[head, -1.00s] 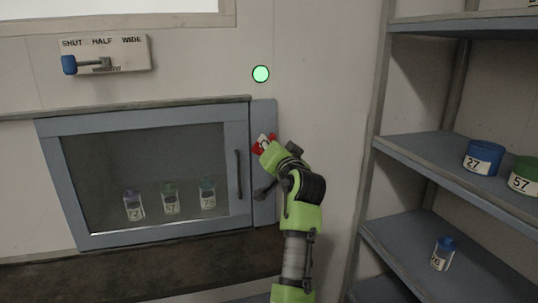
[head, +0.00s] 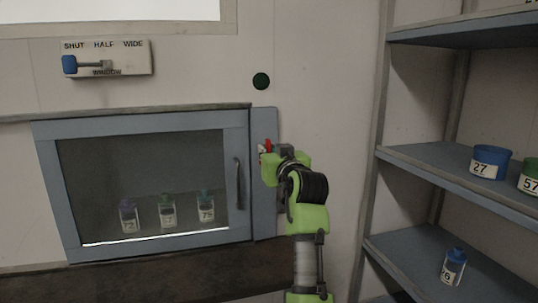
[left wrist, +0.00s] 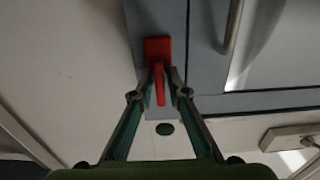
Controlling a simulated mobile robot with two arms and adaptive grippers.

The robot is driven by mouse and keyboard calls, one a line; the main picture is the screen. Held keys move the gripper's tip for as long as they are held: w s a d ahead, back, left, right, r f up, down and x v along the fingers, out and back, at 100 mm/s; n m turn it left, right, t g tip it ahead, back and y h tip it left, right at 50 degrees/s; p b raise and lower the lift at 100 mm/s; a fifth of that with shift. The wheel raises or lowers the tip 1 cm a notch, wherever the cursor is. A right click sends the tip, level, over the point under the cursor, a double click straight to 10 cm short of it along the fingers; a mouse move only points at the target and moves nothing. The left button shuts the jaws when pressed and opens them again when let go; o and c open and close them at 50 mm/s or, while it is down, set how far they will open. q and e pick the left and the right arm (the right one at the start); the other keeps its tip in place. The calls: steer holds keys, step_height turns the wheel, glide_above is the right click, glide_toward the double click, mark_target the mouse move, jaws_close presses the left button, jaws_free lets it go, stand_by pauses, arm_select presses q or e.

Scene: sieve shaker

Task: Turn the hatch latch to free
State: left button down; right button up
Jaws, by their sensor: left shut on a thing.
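The hatch latch (head: 268,145) is a small red handle on the grey strip right of the hatch (head: 180,116), mostly hidden by my gripper in the head view. In the left wrist view the red latch (left wrist: 158,50) shows a base plate and a lever lying between my fingers. My left gripper (head: 265,156) is shut on the latch; its two fingers (left wrist: 160,76) close on the lever from both sides. The hatch looks closed, with a dark vertical handle (head: 238,184). My right gripper is not in view.
A dark round lamp (head: 261,81) sits above the latch. A SHUT/HALF/WIDE plate (head: 130,58) with a blue-knobbed lever (head: 69,64) is upper left. Several labelled jars, one marked 75 (head: 206,207), stand behind the glass. Shelves (head: 430,160) with containers stand at right.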

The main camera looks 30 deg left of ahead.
mark_target(264, 111)
arm_select(q)
steer(key=shift+a+r, duration=0.1)
steer(key=shift+r, duration=0.2)
steer(key=c, duration=2.3)
jaws_free()
steer(key=shift+o, duration=0.7)
steer(key=shift+w+a+f, duration=0.15)
steer(key=shift+f, duration=0.15)
steer(key=shift+r, duration=0.2)
step_height(264, 111, up, 10)
steer(key=shift+f, duration=0.2)
